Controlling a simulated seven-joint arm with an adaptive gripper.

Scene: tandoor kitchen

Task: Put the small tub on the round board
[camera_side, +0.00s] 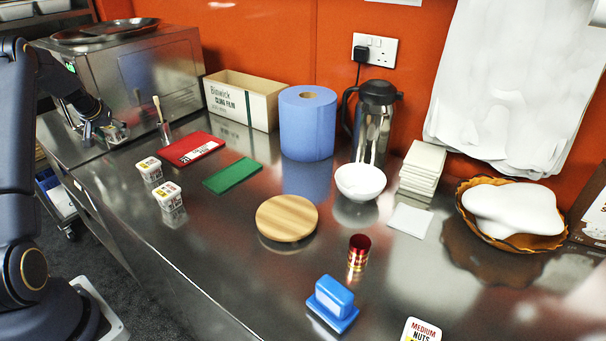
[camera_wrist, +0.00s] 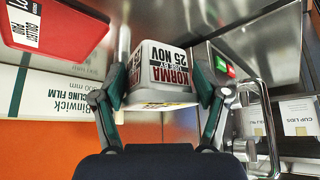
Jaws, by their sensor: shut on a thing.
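My gripper (camera_side: 102,129) is at the far left in the side view, in front of the steel oven-like box. It is shut on a small white tub (camera_side: 119,133). Two similar tubs (camera_side: 149,169) (camera_side: 169,196) stand on the counter to the right of my gripper. The round wooden board (camera_side: 287,217) lies bare at mid-counter, well apart from my gripper.
A red board (camera_side: 192,149) and green board (camera_side: 232,175) lie between. A brush in a holder (camera_side: 162,122), cling film box (camera_side: 243,100), blue roll (camera_side: 307,123) and flask (camera_side: 373,122) stand behind. A white bowl (camera_side: 360,181), red-lidded tin (camera_side: 357,252) and blue block (camera_side: 332,303) surround the round board.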

